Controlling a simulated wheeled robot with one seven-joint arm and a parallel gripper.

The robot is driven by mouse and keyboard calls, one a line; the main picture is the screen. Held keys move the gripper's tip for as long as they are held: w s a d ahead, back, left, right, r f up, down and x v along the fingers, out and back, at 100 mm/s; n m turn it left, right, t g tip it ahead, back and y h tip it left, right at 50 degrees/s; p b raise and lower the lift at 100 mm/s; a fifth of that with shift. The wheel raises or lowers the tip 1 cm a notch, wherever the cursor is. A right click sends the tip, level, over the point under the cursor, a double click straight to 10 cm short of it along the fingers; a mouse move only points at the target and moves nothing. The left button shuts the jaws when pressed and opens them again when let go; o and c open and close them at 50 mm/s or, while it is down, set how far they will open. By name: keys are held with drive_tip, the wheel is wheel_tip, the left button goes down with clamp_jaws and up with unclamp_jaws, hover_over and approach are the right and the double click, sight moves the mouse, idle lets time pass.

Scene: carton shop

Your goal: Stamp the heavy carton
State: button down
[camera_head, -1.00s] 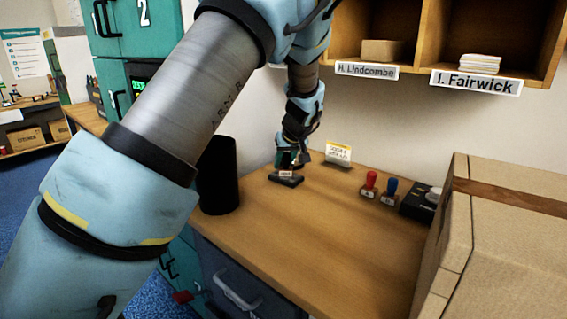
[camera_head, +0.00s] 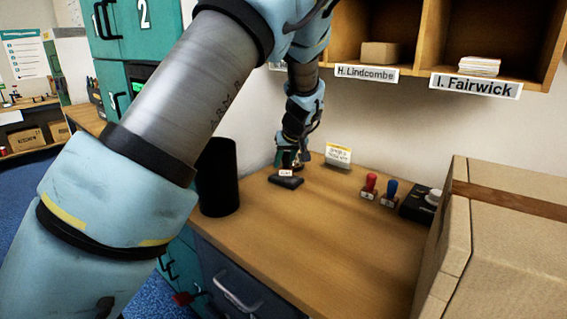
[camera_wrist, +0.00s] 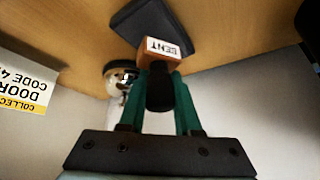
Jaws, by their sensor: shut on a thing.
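My gripper (camera_wrist: 160,95) has green fingers and is shut on the black handle of a stamp (camera_wrist: 158,50). The stamp has a wooden block with a white label that seems to read "SENT". It is over or on a dark ink pad (camera_wrist: 150,22); I cannot tell whether they touch. In the head view my gripper (camera_head: 290,160) is at the back of the wooden desk, with the small stamp label (camera_head: 286,173) just above the dark pad (camera_head: 286,182). A large brown carton (camera_head: 505,245) with brown tape stands at the right; its weight does not show.
A red-handled stamp (camera_head: 369,184) and a blue-handled stamp (camera_head: 389,192) stand beside a black device (camera_head: 418,204). A door-code card (camera_head: 338,155) stands behind the pad. A black cylinder (camera_head: 219,178) is at the left. The desk's front middle (camera_head: 310,235) is clear.

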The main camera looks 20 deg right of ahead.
wheel_tip(320, 180, up, 6)
drive_tip(key=p, duration=0.2)
drive_tip(key=shift+p, duration=0.35)
idle(0.3)
